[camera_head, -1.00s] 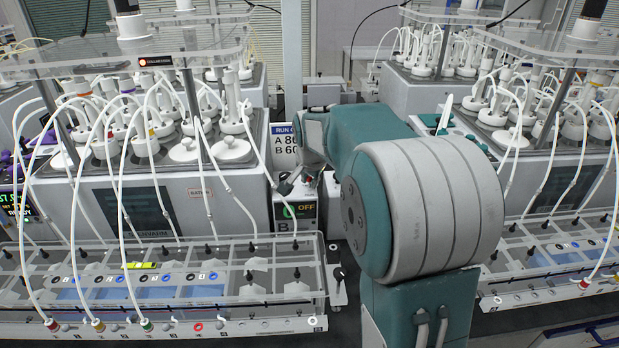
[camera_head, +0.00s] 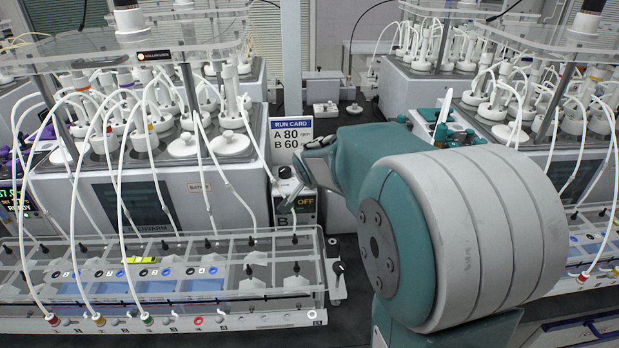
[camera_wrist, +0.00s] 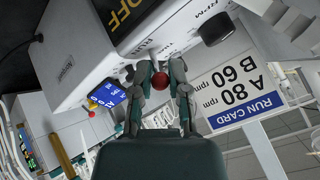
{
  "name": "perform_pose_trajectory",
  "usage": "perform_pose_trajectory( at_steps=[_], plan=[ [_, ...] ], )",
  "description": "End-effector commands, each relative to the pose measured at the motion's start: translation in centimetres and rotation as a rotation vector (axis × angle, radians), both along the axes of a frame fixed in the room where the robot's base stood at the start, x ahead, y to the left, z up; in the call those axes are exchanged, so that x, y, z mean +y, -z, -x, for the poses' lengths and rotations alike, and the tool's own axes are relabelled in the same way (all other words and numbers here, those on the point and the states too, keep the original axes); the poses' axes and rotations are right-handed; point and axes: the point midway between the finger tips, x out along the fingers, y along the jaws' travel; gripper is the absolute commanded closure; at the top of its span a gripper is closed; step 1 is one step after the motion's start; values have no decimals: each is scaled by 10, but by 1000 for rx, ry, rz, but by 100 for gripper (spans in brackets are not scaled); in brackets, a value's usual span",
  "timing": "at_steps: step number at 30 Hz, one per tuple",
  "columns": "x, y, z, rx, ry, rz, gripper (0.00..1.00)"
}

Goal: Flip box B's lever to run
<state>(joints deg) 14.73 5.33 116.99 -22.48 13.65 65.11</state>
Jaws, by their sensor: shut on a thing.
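Box B (camera_head: 306,219) is a small pale unit with a dark display reading OFF in yellow, beside the left reactor. In the wrist view its face (camera_wrist: 185,30) shows the OFF display, an RPM label and a black knob (camera_wrist: 217,29). A red ball-shaped lever tip (camera_wrist: 160,82) sits between my fingertips. My gripper (camera_wrist: 161,72) is shut on this lever tip. The lever's shaft is hidden.
The run card (camera_head: 291,139), reading A 80 and B 60, stands just behind box B. A clear rack with tubing (camera_head: 232,286) lies at front left. Reactors with many white tubes stand on both sides. A blue panel with a small red knob shows in the wrist view (camera_wrist: 108,96).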

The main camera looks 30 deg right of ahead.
Motion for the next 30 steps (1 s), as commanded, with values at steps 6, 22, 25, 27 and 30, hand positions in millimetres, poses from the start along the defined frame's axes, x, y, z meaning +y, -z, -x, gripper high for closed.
perform_pose_trajectory(
  at_steps=[6,22,25,27,30],
  plan=[
    [1,3,1,5,-1,-1,100],
    [0,1,0,2,-1,1,44],
    [1,-1,2,0,-1,1,44],
    [2,-6,5,-1,-1,2,44],
    [6,-16,15,-2,-1,1,44]
  ],
)
